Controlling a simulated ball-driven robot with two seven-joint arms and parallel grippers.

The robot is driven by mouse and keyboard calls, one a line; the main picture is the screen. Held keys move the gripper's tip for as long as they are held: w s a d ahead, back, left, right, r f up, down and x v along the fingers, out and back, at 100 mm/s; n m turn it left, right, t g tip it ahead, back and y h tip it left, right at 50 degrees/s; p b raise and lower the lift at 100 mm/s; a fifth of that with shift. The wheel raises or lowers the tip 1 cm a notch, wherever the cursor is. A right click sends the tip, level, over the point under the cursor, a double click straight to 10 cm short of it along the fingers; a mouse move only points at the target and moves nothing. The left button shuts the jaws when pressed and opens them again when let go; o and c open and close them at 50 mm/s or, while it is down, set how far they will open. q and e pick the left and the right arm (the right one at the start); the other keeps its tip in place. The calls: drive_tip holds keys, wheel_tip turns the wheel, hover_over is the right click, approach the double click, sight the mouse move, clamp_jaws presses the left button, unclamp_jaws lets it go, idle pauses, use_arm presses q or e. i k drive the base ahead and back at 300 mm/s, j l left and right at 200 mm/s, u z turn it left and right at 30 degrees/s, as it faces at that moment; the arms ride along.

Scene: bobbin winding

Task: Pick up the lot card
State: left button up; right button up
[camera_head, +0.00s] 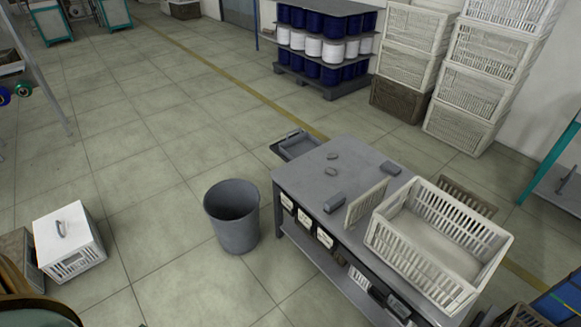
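Several small white cards or labels with dark marks hang in dark holders along the near left side of the grey table (308,177). One is at the left (287,201), one in the middle (304,218) and one at the right (325,238). They are too small to read, and I cannot tell whether any of them is the lot card. No other card is clearly seen on the table top. Neither of my grippers is in view.
A white open crate (376,238) and an upright beige panel (366,203) stand on the table. A grey bin (233,228) stands on the floor left of it. A lidded white crate (68,238) is at far left. Floor between them is clear.

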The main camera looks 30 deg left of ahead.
sight(322, 236)
drive_tip(key=k+j, duration=0.15)
drive_tip(key=j, duration=0.15)
drive_tip(key=k+j+u, duration=0.1)
drive_tip(key=j, duration=0.2)
drive_tip(key=k+j, duration=0.3)
drive_tip(key=j, duration=0.3)
drive_tip(key=u, duration=0.05)
